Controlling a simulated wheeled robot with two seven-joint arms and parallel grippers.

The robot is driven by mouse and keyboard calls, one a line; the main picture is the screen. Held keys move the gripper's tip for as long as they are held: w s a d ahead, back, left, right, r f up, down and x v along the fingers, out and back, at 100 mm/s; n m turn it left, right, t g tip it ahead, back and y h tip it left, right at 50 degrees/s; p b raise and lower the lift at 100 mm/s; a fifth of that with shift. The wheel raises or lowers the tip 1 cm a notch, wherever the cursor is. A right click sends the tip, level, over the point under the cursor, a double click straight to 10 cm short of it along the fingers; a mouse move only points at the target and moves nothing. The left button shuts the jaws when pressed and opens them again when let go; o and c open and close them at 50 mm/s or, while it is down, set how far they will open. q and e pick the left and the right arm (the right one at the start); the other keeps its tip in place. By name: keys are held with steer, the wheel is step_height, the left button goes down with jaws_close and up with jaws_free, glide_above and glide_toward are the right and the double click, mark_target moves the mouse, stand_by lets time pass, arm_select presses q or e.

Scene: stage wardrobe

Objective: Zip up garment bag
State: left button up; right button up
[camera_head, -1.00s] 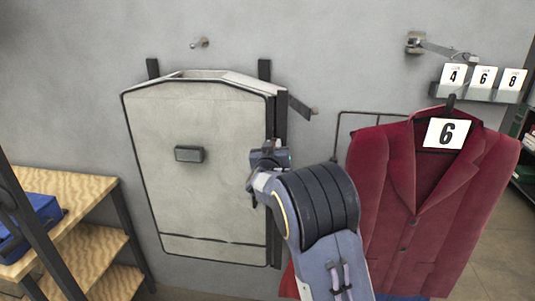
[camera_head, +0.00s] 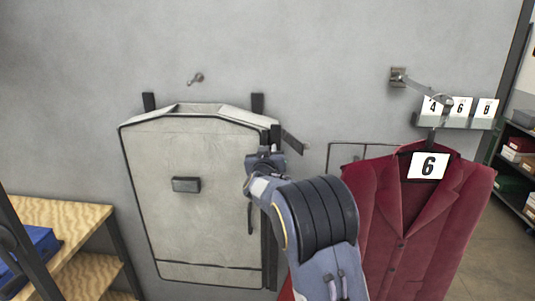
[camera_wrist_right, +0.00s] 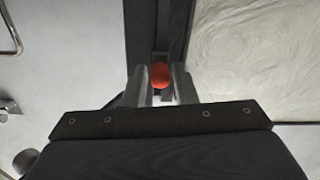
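The light grey garment bag (camera_head: 205,235) with dark edging hangs upright against the wall in the head view. My right gripper (camera_head: 264,158) is at the bag's right edge, near its upper corner. In the right wrist view an orange zip pull (camera_wrist_right: 160,75) sits between the two fingers of the right gripper (camera_wrist_right: 160,88), which close in on both its sides. A dark strip (camera_wrist_right: 158,25) runs beyond it, with the pale bag panel (camera_wrist_right: 255,55) to its right. The gripper hides the pull in the head view. My left gripper is not in view.
A red jacket (camera_head: 395,220) with a "6" tag (camera_head: 428,166) hangs close to the right of my arm. A shelf with number cards (camera_head: 460,108) is above it. A wooden shelf unit (camera_head: 55,215) with a blue box (camera_head: 35,245) stands at the left. A wall hook (camera_head: 196,79) is above the bag.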

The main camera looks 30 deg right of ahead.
steer(key=shift+o, duration=1.2)
steer(key=shift+f, duration=0.1)
steer(key=shift+s+a+f, duration=0.1)
steer(key=shift+s, duration=0.05)
steer(key=b+v, duration=0.1)
steer(key=v, duration=0.6)
steer(key=shift+s+b, duration=0.2)
steer(key=shift+b, duration=0.1)
steer(key=shift+a, duration=0.15)
